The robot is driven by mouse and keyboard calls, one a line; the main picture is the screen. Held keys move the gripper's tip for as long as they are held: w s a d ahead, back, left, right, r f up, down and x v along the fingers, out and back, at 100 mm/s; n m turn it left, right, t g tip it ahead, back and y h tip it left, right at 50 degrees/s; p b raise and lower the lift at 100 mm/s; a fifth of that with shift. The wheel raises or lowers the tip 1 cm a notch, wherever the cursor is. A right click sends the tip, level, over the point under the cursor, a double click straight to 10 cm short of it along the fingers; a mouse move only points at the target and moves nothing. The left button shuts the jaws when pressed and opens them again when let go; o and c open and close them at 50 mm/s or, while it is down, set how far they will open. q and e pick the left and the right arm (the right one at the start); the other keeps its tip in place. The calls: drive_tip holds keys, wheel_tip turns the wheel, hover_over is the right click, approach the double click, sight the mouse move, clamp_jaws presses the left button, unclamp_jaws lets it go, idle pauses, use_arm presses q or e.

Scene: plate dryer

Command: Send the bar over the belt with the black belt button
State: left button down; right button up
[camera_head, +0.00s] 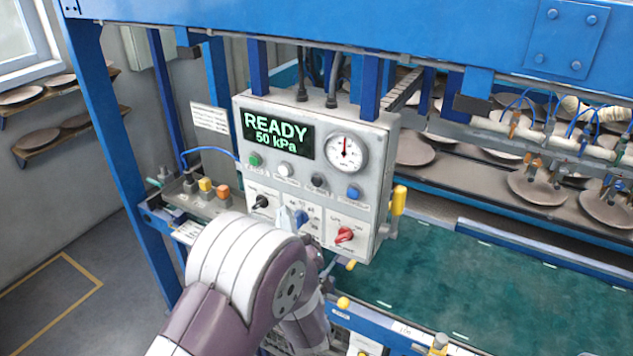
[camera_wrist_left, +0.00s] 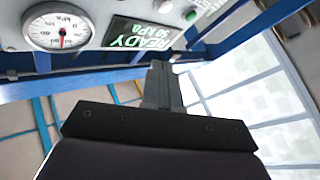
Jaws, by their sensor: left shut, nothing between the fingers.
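The panel (camera_head: 310,180) carries a row of round buttons: green, white, black and blue. The black button (camera_head: 318,180) sits between the white and blue ones, under the display; its label is too small to read. A pale bar (camera_head: 560,131) with blue tubes and suction cups hangs at the right, over brown plates. The green belt (camera_head: 450,275) runs below, right of the panel. My left gripper is mostly hidden behind its arm in the head view, low in front of the panel. In the left wrist view the gripper (camera_wrist_left: 160,68) is shut and empty, below the display.
The display (camera_head: 275,135) reads READY 50 kPa, beside a gauge (camera_head: 345,152). Black, blue and red knobs (camera_head: 344,235) sit below the buttons. A yellow handle (camera_head: 399,200) juts from the panel's right side. A blue frame post (camera_head: 125,160) stands at the left.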

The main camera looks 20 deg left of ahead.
sight(311, 194)
use_arm(q)
drive_tip(key=w+b, duration=0.1)
drive_tip(key=w, duration=0.7)
drive_tip(key=shift+w+d, duration=0.2)
drive_tip(key=shift+d, duration=0.15)
drive_tip(key=shift+w, duration=0.1)
idle(1.6)
drive_tip(key=shift+w+b, duration=0.4)
drive_tip(key=shift+b, duration=0.15)
